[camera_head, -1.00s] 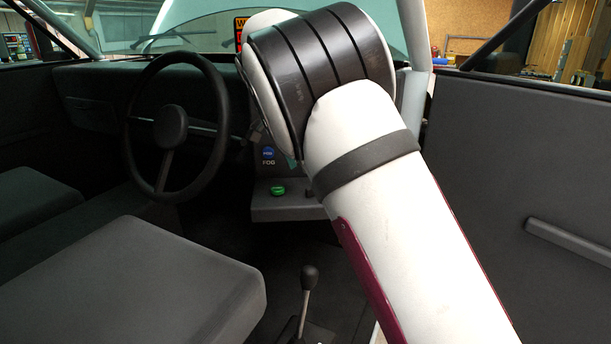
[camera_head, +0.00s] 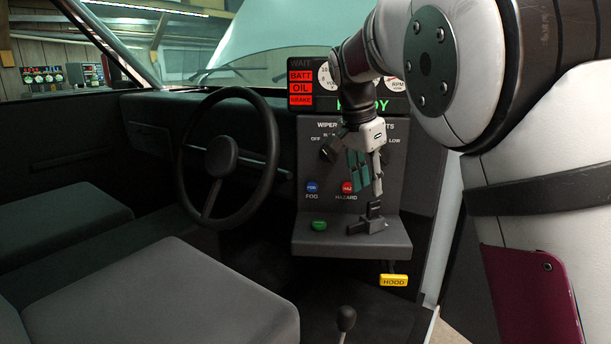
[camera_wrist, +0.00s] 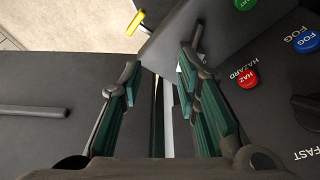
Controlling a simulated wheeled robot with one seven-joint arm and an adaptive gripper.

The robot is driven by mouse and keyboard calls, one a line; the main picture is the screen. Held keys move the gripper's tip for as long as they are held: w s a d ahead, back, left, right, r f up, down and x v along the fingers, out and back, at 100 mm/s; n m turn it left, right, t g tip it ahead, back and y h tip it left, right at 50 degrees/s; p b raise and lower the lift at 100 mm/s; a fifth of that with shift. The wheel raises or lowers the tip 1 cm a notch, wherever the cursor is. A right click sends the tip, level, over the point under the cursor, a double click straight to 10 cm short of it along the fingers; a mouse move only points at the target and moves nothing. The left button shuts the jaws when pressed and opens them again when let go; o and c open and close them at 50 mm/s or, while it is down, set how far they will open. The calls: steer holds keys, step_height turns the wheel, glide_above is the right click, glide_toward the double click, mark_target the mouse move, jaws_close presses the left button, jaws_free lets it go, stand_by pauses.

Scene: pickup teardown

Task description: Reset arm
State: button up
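My arm rises at the right of the head view and bends over the dash, with my gripper (camera_head: 370,190) hanging down in front of the switch panel (camera_head: 325,172). In the wrist view my gripper (camera_wrist: 158,75) has its two teal-padded fingers apart, with nothing held between them. In the head view the fingers hang just above a small dark lever piece (camera_head: 370,220) on the ledge. I cannot tell from the head view whether they touch it.
The ledge (camera_head: 325,240) carries a green button (camera_head: 319,226). A yellow HOOD handle (camera_head: 394,280) hangs below it. The steering wheel (camera_head: 222,158) is left of my gripper, a grey seat (camera_head: 160,300) nearer. A red HAZARD button (camera_head: 348,188) and blue FOG button (camera_head: 312,187) are close.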

steer(key=s+d+r+n+t+y, duration=0.1)
steer(key=s+d+r+n, duration=0.15)
steer(key=s, duration=0.75)
steer(key=s+d+r+n+y, duration=0.1)
steer(key=s+d+n+y, duration=0.15)
steer(key=s, duration=0.75)
steer(key=s+f+n, duration=0.3)
steer(key=s+f, duration=0.1)
steer(key=s, duration=0.5)
steer(key=s+f+n+t+p, duration=0.1)
steer(key=s+f+n, duration=0.2)
steer(key=s, duration=0.5)
steer(key=shift+s+a+f+n+t+h, duration=0.2)
steer(key=shift+s+f+n+t+h, duration=0.15)
steer(key=shift+f+h, duration=0.1)
